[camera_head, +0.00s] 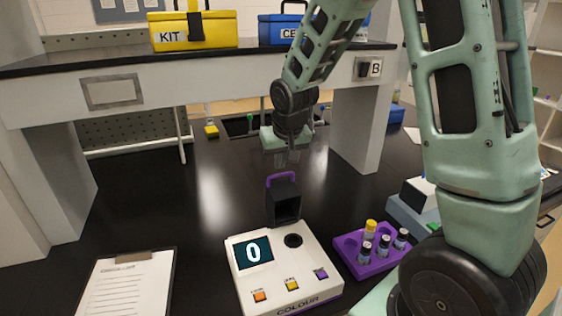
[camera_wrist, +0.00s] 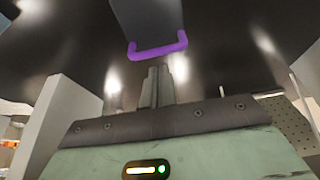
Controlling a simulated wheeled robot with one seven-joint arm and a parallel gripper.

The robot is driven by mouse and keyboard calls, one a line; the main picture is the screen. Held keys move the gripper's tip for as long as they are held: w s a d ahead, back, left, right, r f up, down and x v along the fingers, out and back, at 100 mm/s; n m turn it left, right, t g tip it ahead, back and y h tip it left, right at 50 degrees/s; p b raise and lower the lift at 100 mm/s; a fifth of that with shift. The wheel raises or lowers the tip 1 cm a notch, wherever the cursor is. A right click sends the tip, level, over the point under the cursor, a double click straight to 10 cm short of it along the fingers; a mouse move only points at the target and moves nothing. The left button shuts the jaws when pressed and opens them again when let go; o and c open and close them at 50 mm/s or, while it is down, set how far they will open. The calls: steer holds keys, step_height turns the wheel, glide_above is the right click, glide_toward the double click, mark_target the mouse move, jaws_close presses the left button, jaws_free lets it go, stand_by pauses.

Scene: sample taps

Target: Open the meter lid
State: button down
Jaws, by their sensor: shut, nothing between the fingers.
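The colour meter (camera_head: 284,266) is a white box on the black bench, with a display reading 0 and orange, yellow and purple buttons. Its dark lid (camera_head: 284,203) stands raised at the back edge, tilted up with its hollow inside facing the front. The round sample well (camera_head: 293,240) is uncovered. A purple handle (camera_head: 283,178) tops the lid; the handle also shows in the wrist view (camera_wrist: 158,47). My gripper (camera_head: 292,155) is above and behind the lid, shut and empty. In the wrist view its closed fingers (camera_wrist: 157,85) point toward the handle, apart from it.
A purple rack (camera_head: 366,262) with several capped vials stands right of the meter. A clipboard (camera_head: 128,285) lies at the left. A shelf (camera_head: 200,72) carrying a yellow KIT box (camera_head: 192,30) spans the back.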

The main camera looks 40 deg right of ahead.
steer(key=shift+w+d+r, duration=0.15)
steer(key=shift+w+r, duration=0.3)
steer(key=shift+r, duration=0.05)
steer(key=s+a+r+b, duration=0.2)
steer(key=s+r, duration=0.4)
steer(key=s, duration=0.1)
steer(key=shift+r+b, duration=0.25)
steer(key=shift+b, duration=0.15)
